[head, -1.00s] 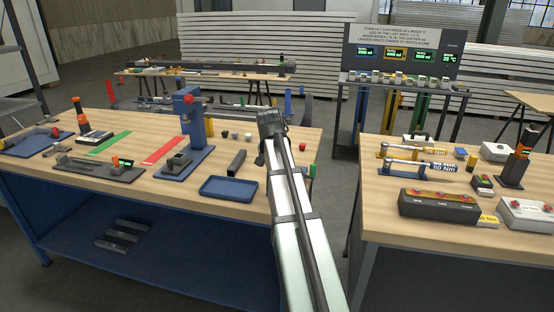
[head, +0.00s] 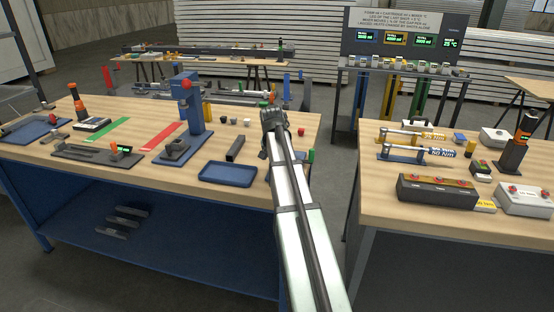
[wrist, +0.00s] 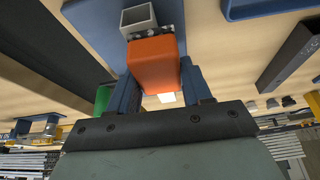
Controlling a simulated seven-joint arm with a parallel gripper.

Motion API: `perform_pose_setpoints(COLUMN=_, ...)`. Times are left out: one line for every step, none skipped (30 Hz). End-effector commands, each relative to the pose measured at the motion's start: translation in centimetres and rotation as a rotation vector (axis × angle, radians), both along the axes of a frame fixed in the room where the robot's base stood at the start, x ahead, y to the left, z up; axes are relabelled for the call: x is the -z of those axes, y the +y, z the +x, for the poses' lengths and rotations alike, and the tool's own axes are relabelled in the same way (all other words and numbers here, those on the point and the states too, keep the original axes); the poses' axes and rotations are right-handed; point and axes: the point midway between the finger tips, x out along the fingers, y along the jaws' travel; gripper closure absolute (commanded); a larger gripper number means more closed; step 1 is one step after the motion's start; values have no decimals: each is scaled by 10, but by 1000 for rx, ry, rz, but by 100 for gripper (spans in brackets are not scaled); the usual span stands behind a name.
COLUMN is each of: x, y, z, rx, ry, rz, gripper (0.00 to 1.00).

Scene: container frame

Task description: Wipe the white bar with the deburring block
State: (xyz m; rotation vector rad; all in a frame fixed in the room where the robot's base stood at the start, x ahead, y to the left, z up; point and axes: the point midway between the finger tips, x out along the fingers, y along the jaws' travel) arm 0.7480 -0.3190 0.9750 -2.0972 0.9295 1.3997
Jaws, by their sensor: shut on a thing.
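My gripper (wrist: 168,92) is shut on an orange block (wrist: 153,62), which looks like the deburring block. Its two blue fingers show in the wrist view. A pale grey, open-ended square piece (wrist: 138,18) stands on a blue base (wrist: 105,28) just past the block. The orange block overlaps its lower edge in the picture. I cannot tell whether they touch. I cannot single out the white bar for certain. A small bright patch (wrist: 166,97) shows between the fingers. In the head view my arm hides the fingers and the block.
A blue tray (head: 227,182) and a dark bar (head: 235,149) lie left of my arm. A blue press stand (head: 188,120) rises farther left. A green-topped post (head: 310,156) stands close on the right. A floor gap separates this table from the right one (head: 385,212).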

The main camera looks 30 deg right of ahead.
Motion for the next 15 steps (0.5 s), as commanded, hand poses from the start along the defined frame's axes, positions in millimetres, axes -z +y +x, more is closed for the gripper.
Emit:
perform_pose_setpoints(x=1, y=6, z=-7, rx=-1, ry=0, rz=1, gripper=80)
perform_pose_setpoints(x=1, y=8, z=-9, rx=-1, ry=1, rz=0, gripper=80)
perform_pose_setpoints(x=1, y=11, z=-12, rx=-1, ry=1, rz=0, gripper=80)
perform_pose_setpoints(x=1, y=13, z=-14, rx=-1, ry=1, rz=0, gripper=80)
perform_pose_setpoints(x=1, y=15, z=-16, rx=-2, ry=1, rz=0, gripper=80)
perform_pose_setpoints(x=1, y=18, z=-18, rx=-2, ry=2, rz=1, gripper=80)
perform_pose_setpoints(x=1, y=20, z=-20, rx=-2, ry=2, rz=1, gripper=80)
perform_pose_setpoints(x=1, y=22, z=-22, rx=-2, ry=2, rz=1, gripper=80)
perform_pose_setpoints(x=1, y=24, z=-25, rx=-2, ry=2, rz=1, gripper=80)
perform_pose_setpoints(x=1, y=26, z=-27, rx=-2, ry=2, rz=1, gripper=80)
perform_pose_setpoints(x=1, y=28, z=-29, rx=-2, ry=2, rz=1, gripper=80)
perform_pose_setpoints(x=1, y=31, z=-31, rx=-2, ry=2, rz=1, gripper=80)
perform_pose_setpoints(x=-1, y=31, z=-31, rx=-2, ry=1, rz=0, gripper=80)
perform_pose_setpoints(x=-3, y=30, z=-29, rx=-1, ry=1, rz=0, gripper=80)
perform_pose_setpoints(x=-11, y=29, z=-28, rx=-1, ry=-2, rz=-1, gripper=80)
